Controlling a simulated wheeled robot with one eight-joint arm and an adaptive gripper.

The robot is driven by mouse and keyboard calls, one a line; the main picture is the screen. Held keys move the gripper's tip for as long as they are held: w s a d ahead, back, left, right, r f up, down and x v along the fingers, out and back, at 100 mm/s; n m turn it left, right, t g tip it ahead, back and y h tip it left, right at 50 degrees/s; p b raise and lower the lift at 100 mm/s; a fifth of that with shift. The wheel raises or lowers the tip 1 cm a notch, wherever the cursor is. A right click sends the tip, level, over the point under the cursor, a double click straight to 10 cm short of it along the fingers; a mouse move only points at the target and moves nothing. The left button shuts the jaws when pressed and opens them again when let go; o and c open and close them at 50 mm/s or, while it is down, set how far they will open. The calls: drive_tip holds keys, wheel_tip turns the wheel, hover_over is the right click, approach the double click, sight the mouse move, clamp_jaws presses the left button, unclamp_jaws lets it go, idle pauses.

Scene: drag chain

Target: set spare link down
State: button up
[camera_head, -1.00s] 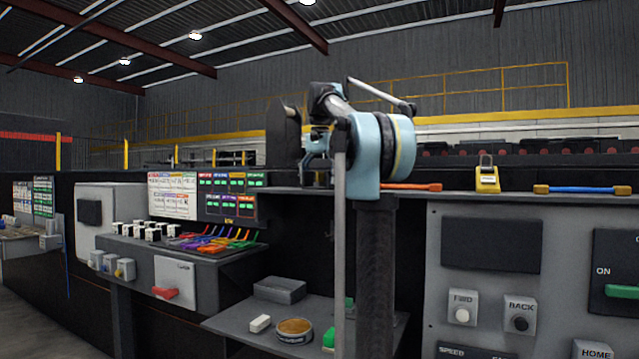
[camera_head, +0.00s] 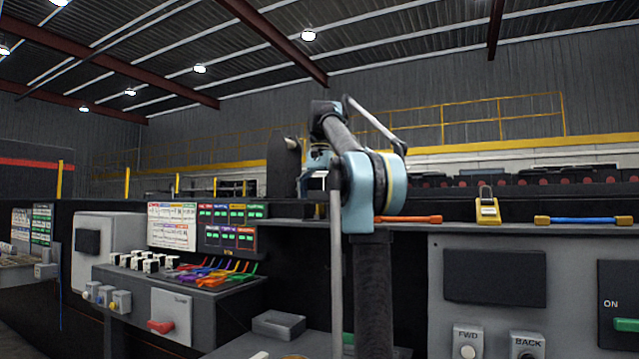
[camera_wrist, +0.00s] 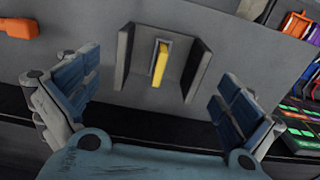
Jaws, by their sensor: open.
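My gripper (camera_wrist: 155,78) is open, its two blue-padded fingers spread wide at left and right of the wrist view. Between and beyond the fingers, a dark-walled holder (camera_wrist: 203,70) stands against a grey surface. It has a slot with an upright yellow bar (camera_wrist: 160,64) in it. The fingers are apart from it. I cannot tell whether the bar or the holder is the spare link. In the head view my gripper (camera_head: 314,178) is mostly hidden behind my pale-blue arm joint, next to an upright dark plate (camera_head: 283,168).
A grey open box (camera_head: 278,324) stands low in the centre.

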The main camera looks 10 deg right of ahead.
drive_tip(key=shift+r, duration=3.6)
drive_tip(key=shift+s, duration=0.1)
